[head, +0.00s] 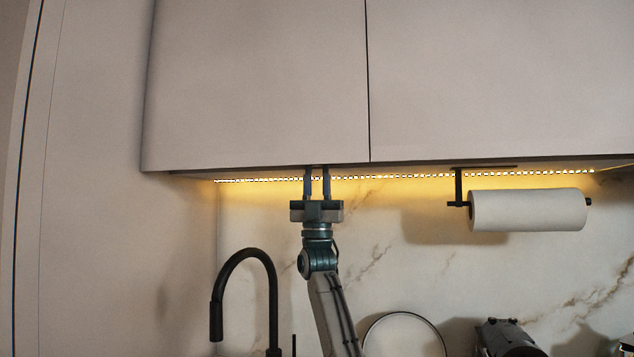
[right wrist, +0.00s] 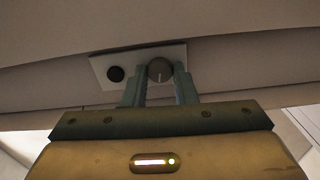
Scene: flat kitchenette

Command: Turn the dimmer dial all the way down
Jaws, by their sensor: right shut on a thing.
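The dimmer dial (right wrist: 160,71) is a round dark grey knob with a pale pointer line, seen in the right wrist view. It sits on a light plate (right wrist: 104,66) under the wall cabinet, to the right of a smaller black round part (right wrist: 115,74). My right gripper (right wrist: 160,76) is shut on the dial, one finger on each side. In the head view my right gripper (head: 317,171) reaches up to the cabinet's lower edge, and the dial is hidden there. My left gripper is not in view.
A lit LED strip (head: 400,176) glows yellow along the underside of the wall cabinet (head: 260,90). A paper towel roll (head: 528,210) hangs at the right. A black faucet (head: 246,256) stands left of my right arm. A round white-faced object (head: 404,337) is lower right.

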